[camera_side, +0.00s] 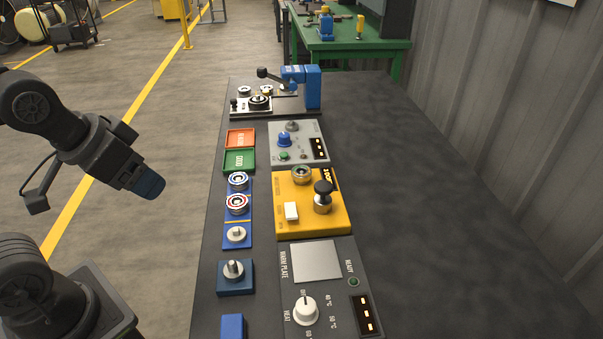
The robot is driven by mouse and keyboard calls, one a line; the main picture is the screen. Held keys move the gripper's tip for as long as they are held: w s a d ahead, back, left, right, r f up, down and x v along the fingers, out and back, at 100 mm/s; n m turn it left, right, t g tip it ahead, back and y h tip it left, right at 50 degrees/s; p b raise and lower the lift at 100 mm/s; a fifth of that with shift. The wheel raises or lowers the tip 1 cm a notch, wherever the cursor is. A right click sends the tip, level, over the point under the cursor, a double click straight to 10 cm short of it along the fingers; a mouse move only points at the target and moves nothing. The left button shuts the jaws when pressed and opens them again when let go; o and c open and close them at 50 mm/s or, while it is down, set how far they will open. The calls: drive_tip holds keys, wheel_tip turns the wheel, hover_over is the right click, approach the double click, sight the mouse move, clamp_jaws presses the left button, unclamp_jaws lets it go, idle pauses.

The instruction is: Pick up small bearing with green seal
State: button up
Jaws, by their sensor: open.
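My gripper (148,185), with blue fingertips, is open and empty over the floor to the left of the bench, apart from everything on it. A small ring-shaped bearing (301,175) sits on the yellow station, and its ring looks greenish, though it is too small to be sure of a seal. Two other bearings lie on a blue tray (237,222) at the bench's left side: one with a blue ring (238,181) and one with a red ring (237,203).
The yellow station (276,223) carries a black knob (323,197). Behind it are a grey panel (313,134) and red (240,139) and green trays (239,160). A warm plate (317,261) and a blue block with a metal post (235,277) are nearer. The bench's right side is clear.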

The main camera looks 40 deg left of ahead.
drive_tip(key=shift+o, duration=1.3)
drive_tip(key=w+r+n+g, duration=0.1)
drive_tip(key=w+r+n, duration=0.25)
drive_tip(key=w, duration=0.55)
drive_tip(key=n+g+y, duration=0.1)
drive_tip(key=n+g, duration=0.3)
drive_tip(key=n, duration=0.4)
hover_over(301, 172)
drive_tip(key=d, duration=0.1)
drive_tip(key=f, duration=1.7)
drive_tip(key=shift+s+f, duration=0.25)
drive_tip(key=shift+w+a+f, duration=0.15)
drive_tip(key=shift+a+f, duration=0.05)
drive_tip(key=shift+f, duration=1.1)
drive_tip(key=shift+w+a+f, duration=0.1)
drive_tip(key=shift+a+f, duration=0.1)
drive_tip(key=shift+f, duration=1.1)
